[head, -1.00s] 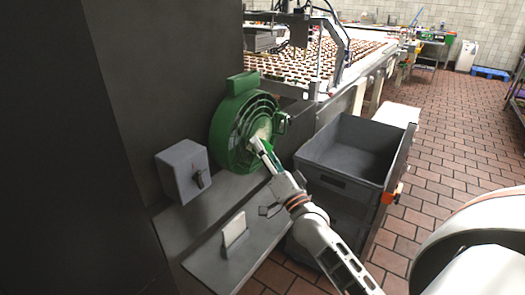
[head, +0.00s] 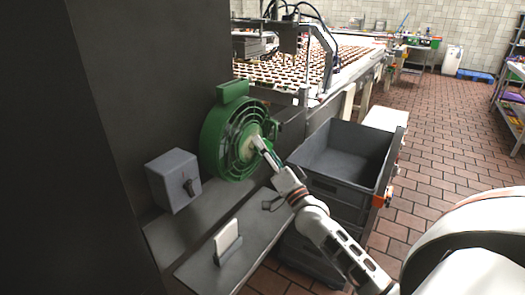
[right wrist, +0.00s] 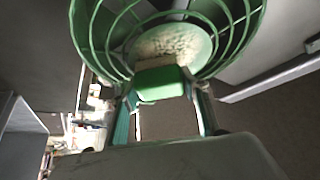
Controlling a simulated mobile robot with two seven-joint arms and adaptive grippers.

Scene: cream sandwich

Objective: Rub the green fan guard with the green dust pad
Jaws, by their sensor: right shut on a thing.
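The green fan guard (head: 234,152), a round cage of ring bars with a pale, brown-smudged hub (right wrist: 172,42), stands upright against the dark wall in the head view. Its bars (right wrist: 103,30) fill the top of the right wrist view. My right gripper (head: 264,149) is at the hub's lower right side. It is shut on the green dust pad (right wrist: 160,84), a small block between its fingers that overlaps the hub's lower edge in the right wrist view. I cannot tell whether the pad touches the guard. My left gripper is not in view.
A grey switch box (head: 172,181) is left of the fan. A white slab in a holder (head: 228,240) stands on the low grey ledge (head: 200,262). Grey stacked crates (head: 340,160) are close to the right of my arm. A conveyor (head: 300,70) runs behind. Brick floor is open at right.

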